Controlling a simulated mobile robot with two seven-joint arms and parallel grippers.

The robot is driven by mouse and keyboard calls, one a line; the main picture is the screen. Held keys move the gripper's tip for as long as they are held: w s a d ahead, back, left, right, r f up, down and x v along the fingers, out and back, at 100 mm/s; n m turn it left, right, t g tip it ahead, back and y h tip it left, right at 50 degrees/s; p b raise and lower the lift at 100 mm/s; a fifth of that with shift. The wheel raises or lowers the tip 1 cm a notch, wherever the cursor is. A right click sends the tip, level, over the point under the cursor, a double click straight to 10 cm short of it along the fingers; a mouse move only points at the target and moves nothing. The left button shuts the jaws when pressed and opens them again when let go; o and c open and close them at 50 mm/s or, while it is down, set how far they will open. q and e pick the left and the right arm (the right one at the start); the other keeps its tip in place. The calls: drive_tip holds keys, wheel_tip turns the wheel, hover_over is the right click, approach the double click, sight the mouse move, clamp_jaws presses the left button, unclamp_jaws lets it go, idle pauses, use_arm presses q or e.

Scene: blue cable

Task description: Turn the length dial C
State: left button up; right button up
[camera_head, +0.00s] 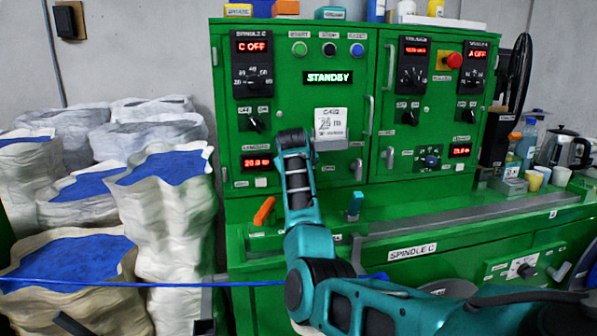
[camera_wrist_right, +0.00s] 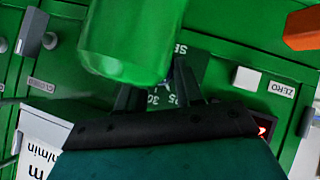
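The green panel (camera_head: 320,165) carries a red length display (camera_head: 257,162) reading about 20.0. My right gripper (camera_head: 291,138) is at the panel just right of that display and covers what lies behind it. In the right wrist view, the two dark fingers (camera_wrist_right: 160,92) stand apart, with an upside-down dial scale (camera_wrist_right: 165,98) showing part of its numbers between them. My left gripper is not clearly visible.
Other dials and switches (camera_head: 253,120) sit close around on the panel. An orange lever (camera_head: 264,210) and a teal lever (camera_head: 355,205) rise from the ledge. Sacks of blue material (camera_head: 165,165) stand left. A blue cable (camera_head: 150,284) runs across the front.

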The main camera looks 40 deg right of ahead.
drive_tip(key=o, duration=0.4)
drive_tip(key=v, duration=1.3)
drive_tip(key=shift+f, duration=0.1)
idle(0.4)
